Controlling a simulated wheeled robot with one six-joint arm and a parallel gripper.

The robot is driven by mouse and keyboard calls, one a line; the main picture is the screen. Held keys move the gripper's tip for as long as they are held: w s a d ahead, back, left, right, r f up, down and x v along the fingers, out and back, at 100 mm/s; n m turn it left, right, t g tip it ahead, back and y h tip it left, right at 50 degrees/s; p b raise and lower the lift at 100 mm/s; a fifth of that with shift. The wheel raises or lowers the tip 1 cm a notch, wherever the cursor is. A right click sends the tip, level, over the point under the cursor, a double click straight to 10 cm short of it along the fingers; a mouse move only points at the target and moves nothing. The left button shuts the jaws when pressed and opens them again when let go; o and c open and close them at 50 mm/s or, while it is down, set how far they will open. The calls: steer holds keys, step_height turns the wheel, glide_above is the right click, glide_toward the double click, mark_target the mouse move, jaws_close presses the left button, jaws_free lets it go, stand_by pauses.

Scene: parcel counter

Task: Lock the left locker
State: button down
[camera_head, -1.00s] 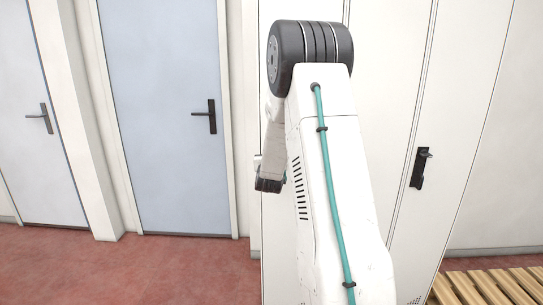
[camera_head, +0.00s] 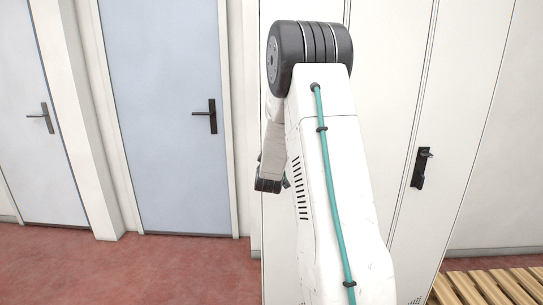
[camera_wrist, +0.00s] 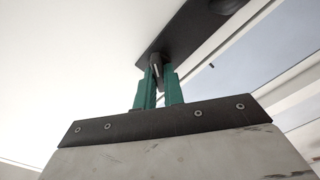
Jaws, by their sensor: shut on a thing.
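The left locker (camera_head: 360,40) is a tall white door mostly hidden behind my arm in the head view. In the wrist view its white face (camera_wrist: 70,60) carries a dark lock plate (camera_wrist: 185,35). My gripper (camera_wrist: 158,75) has its green fingers at this plate, shut on a small grey metallic lock piece (camera_wrist: 156,68). The fingers cover much of this piece, so I cannot tell its exact shape or angle. In the head view my arm hides the plate and the fingertips.
The right locker (camera_head: 465,80) has a black handle plate (camera_head: 421,167). A dark rounded part (camera_wrist: 228,4) shows on the left locker's plate, above my fingers. A blue door (camera_head: 165,110) is at left. A wooden slatted pallet (camera_head: 490,290) lies at lower right. The red floor (camera_head: 150,270) at left is clear.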

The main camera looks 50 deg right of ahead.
steer(key=shift+f+n, duration=0.15)
steer(key=shift+n, duration=3.45)
steer(key=shift+a, duration=0.1)
steer(key=c, duration=1.5)
jaws_free()
steer(key=shift+w, duration=0.1)
steer(key=v, duration=0.8)
